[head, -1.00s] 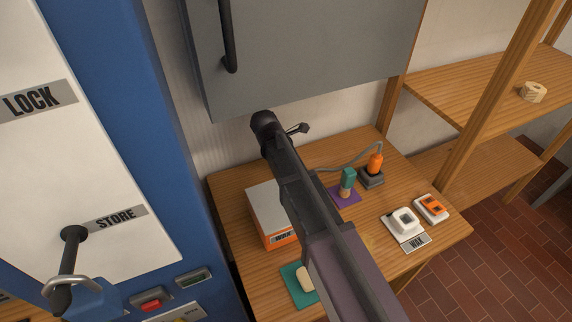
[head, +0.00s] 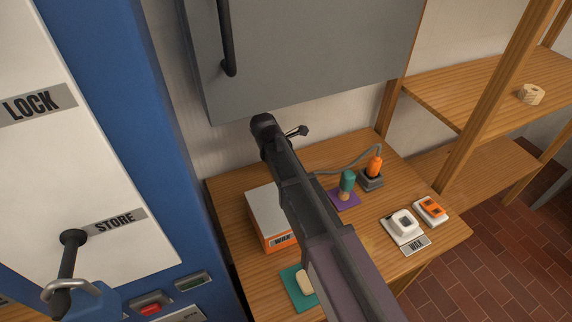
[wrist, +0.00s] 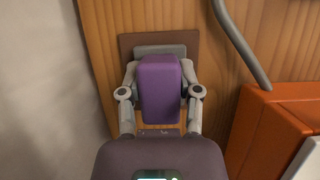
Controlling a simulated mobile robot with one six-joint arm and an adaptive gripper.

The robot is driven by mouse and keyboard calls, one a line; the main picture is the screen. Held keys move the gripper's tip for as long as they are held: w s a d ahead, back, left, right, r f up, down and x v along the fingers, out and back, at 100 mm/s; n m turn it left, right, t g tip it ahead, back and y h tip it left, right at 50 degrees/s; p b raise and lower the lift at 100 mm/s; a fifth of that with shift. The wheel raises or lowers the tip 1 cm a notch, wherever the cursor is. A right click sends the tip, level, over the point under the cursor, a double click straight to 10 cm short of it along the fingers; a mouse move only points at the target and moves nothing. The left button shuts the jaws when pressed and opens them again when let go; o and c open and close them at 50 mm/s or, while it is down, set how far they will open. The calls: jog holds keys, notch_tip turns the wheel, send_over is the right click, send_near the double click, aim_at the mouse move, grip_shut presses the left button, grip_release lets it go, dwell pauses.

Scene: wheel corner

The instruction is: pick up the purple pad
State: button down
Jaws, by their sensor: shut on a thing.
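The purple pad (wrist: 160,85) is a rounded block in the middle of the wrist view. My gripper (wrist: 161,78) is shut on it, with one grey finger on each side. Beyond the pad, a flat brown mat (wrist: 126,46) with a grey piece (wrist: 160,50) on it shows against the wood. I cannot tell whether the pad touches the mat or is above it. In the head view my dark arm hides the gripper and the pad.
A white-topped orange wax box (head: 266,212) stands beside the arm. A purple mat (head: 343,202) with a teal-handled tool, a teal mat (head: 297,290) and a white holder (head: 402,226) are on the table. A grey cabinet (head: 310,60) hangs above; a blue-and-white cabinet stands left.

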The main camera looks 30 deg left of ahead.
jog(key=shift+r, duration=0.15)
notch_tip(320, 180, up, 3)
jog(key=p, duration=0.3)
jog(key=shift+r+p, duration=0.15)
jog(key=shift+p, duration=0.15)
jog(key=shift+w+d, duration=0.15)
jog(key=w+d, duration=0.3)
jog(key=d, duration=0.1)
jog(key=w+d, duration=0.4)
jog(key=d, duration=0.1)
jog(key=w+d, duration=0.4)
jog(key=shift+d, duration=0.25)
dwell(1.3)
dwell(0.7)
jog(key=shift+s+d+r, duration=0.15)
jog(key=shift+s+d, duration=0.2)
jog(key=shift+s, duration=0.05)
jog(key=shift+a, duration=0.15)
